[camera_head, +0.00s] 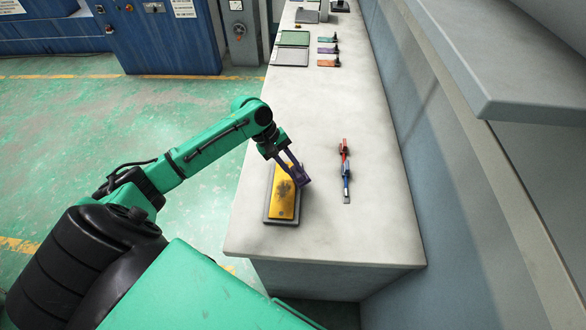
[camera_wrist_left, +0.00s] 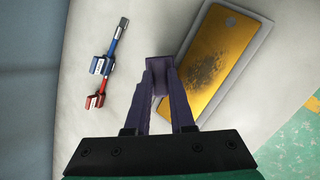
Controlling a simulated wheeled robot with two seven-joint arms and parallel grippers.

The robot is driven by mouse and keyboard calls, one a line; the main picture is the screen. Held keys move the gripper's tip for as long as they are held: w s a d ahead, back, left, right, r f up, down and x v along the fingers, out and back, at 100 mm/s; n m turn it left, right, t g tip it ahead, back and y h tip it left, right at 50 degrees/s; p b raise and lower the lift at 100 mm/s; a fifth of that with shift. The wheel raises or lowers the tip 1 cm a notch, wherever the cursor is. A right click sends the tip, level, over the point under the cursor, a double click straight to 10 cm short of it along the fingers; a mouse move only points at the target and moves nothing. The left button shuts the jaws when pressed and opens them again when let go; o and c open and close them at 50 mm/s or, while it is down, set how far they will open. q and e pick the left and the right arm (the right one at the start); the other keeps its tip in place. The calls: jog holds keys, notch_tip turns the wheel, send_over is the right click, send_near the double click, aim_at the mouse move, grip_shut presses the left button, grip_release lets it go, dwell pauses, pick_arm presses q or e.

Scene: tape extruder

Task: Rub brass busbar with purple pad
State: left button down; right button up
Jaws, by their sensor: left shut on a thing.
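The brass busbar (camera_head: 284,204) is a yellow-gold plate on a grey base near the bench's front left edge. It has a dark smudged patch in its middle and also shows in the left wrist view (camera_wrist_left: 232,42). My left gripper (camera_head: 297,168) is shut on the purple pad (camera_head: 300,177), over the right side of the plate in the head view. In the left wrist view the pad (camera_wrist_left: 161,74) sits between the fingertips, just left of the plate's edge. I cannot tell whether the pad touches the plate. My right gripper is not in view.
A red and blue tool (camera_head: 345,172) lies right of the busbar on the pale bench (camera_head: 380,225). Farther back lie green and grey plates (camera_head: 292,48) and several small coloured pieces (camera_head: 328,50). A grey ledge (camera_head: 500,55) overhangs on the right. The middle of the bench is clear.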

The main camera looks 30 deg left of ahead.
pick_arm(q)
jog(key=shift+w, duration=0.1)
jog(key=shift+f, duration=0.6)
